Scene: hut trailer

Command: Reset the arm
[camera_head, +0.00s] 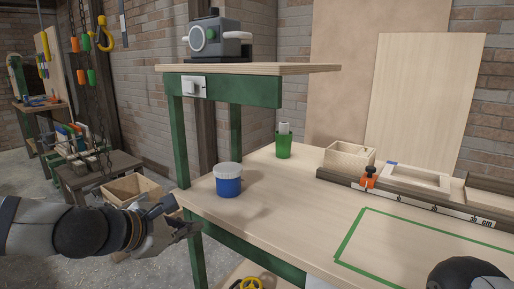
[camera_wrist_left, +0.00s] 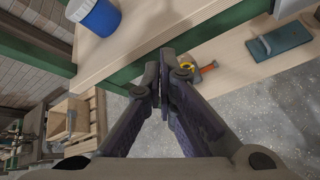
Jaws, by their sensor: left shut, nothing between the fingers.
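My left gripper (camera_head: 190,226) reaches in from the left and is beside the left front edge of the workbench (camera_head: 290,205). In the left wrist view the left gripper (camera_wrist_left: 163,72) has its fingers together and empty, with the bench edge and the lower shelf beyond them. A blue jar with a white lid (camera_head: 228,182) stands on the bench, apart from the gripper. It also shows at the top of the left wrist view (camera_wrist_left: 96,14). Only a dark rounded part of my right arm shows at the lower right of the head view; its gripper is out of frame.
A green cup (camera_head: 283,146) stands farther back on the bench. A raised shelf (camera_head: 250,69) carries a grey machine (camera_head: 217,37). A wooden box (camera_head: 349,156) and a tray (camera_head: 417,179) sit at the back right. The green-taped area (camera_head: 410,245) is clear. A wooden crate (camera_head: 130,188) stands left.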

